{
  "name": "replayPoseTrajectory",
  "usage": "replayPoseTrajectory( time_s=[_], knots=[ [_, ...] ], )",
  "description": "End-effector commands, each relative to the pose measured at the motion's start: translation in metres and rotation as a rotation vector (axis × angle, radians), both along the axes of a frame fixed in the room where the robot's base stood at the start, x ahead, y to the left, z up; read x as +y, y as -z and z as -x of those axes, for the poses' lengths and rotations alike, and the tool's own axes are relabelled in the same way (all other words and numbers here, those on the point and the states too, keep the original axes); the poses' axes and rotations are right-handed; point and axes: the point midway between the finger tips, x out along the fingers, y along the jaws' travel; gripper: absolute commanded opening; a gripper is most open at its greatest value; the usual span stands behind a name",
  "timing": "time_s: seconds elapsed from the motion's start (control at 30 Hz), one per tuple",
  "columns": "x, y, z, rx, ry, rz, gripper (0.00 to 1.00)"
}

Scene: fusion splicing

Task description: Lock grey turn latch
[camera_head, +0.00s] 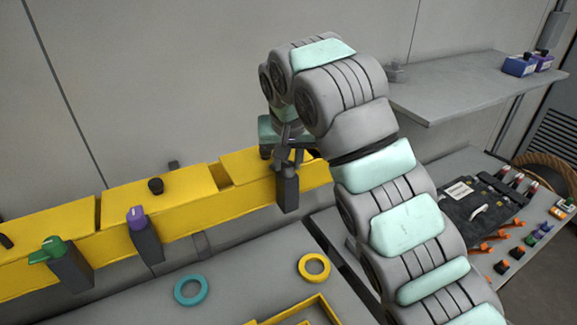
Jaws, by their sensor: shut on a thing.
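My gripper (289,157) is at the right part of the long yellow case, pointing down at the top of a dark grey latch block (288,192) on the case's front. It is shut on the grey turn latch there. The latch's knob is mostly hidden by the fingers and the wrist, so its turn angle cannot be read. A green turn latch (47,251) and a purple turn latch (137,216) sit on similar blocks further left on the same case.
A teal ring (191,290) and a yellow ring (314,267) lie on the grey bench. My arm covers the middle right. A grey shelf (450,85) and a black tool case (462,207) are at right.

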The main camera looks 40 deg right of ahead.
Motion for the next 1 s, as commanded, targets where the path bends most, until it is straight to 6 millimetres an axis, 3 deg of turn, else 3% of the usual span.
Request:
replayPoseTrajectory(
  time_s=[0.5, 1.0],
  knots=[
    [0.0014, -0.0012, -0.0014, 0.001, 0.323, -0.001, 0.0],
    [0.0014, -0.0005, -0.0017, -0.001, 0.377, -0.002, 0.0]
  ],
)
